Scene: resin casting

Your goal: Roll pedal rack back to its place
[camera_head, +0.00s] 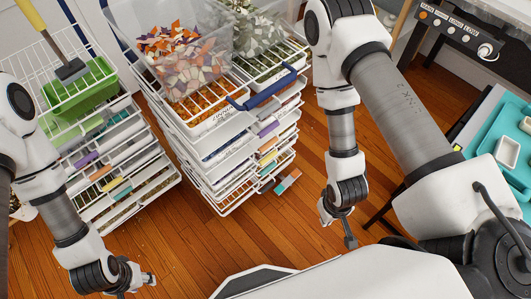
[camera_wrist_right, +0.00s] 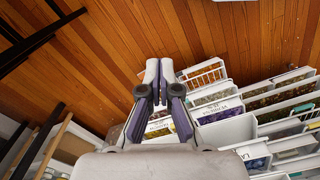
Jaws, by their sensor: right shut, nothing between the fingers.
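The rack that fits the task's "pedal rack" is a white wire cart (camera_head: 205,165) of stacked, labelled trays, in the middle of the head view. It has a blue handle (camera_head: 262,90) on its top front edge. A clear bin of orange, white and purple petals (camera_head: 185,62) stands on top. My left gripper (camera_head: 138,283) is low at the left, apart from the cart; its jaw gap is unclear. My right gripper (camera_head: 340,228) is right of the cart, above the floor, not touching it. In the right wrist view its fingers (camera_wrist_right: 158,78) are shut and empty.
A second white tray rack (camera_head: 120,165) with a green tub (camera_head: 85,88) stands at the left. A clear bin of pale flowers (camera_head: 255,30) sits behind the petals. A table with a teal tray (camera_head: 495,160) is at the right. Wooden floor (camera_head: 265,235) is open in front.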

